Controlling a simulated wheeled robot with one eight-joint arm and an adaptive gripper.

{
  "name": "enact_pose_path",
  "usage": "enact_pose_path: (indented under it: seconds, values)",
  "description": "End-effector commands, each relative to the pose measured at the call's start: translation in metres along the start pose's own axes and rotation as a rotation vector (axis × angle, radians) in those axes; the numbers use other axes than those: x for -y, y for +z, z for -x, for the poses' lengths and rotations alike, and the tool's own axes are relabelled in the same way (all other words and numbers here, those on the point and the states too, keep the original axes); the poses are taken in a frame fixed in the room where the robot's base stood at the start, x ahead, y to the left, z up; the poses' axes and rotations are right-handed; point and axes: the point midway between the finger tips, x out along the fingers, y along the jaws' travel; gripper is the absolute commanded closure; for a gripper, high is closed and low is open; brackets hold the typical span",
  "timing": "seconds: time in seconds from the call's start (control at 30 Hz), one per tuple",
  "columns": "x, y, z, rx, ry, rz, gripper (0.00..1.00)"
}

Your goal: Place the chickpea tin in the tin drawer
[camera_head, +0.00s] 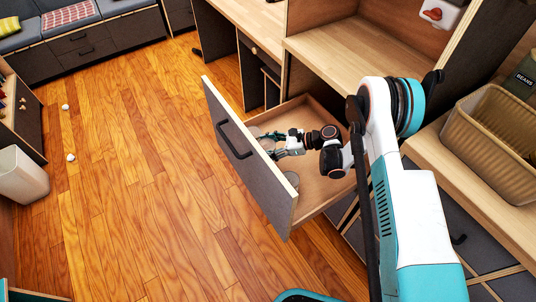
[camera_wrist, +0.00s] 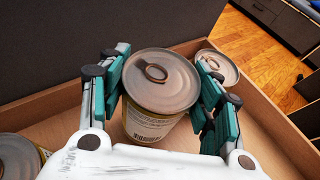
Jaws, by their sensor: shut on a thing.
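The tin (camera_wrist: 160,82) between my fingers has a silver ring-pull lid and a pale label with a barcode; its name is not readable, so I cannot confirm it is chickpeas. My gripper (camera_wrist: 164,88) is shut on its sides, and the tin is upright. The open drawer (camera_head: 324,193) has a wooden inside and a dark front. My gripper (camera_head: 280,148) is inside it, close behind the front panel. A second tin (camera_wrist: 217,66) stands to the right in the wrist view, and a third tin (camera_wrist: 18,158) at lower left. Whether the held tin touches the drawer floor is unclear.
The dark drawer front (camera_wrist: 60,50) rises close beside the held tin. A wooden counter (camera_head: 350,55) is above the drawer. The wooden floor (camera_head: 140,180) at left is mostly clear.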

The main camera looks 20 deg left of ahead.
Motion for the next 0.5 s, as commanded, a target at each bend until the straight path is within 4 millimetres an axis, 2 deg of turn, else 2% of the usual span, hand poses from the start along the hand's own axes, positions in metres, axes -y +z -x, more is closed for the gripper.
enact_pose_path:
  seconds: [0.23, 0.5]
  values:
    - [0.0, -0.029, -0.012, 0.001, 0.0, 0.0, 0.8]
    - [0.0, -0.03, -0.013, 0.001, 0.0, 0.0, 0.8]
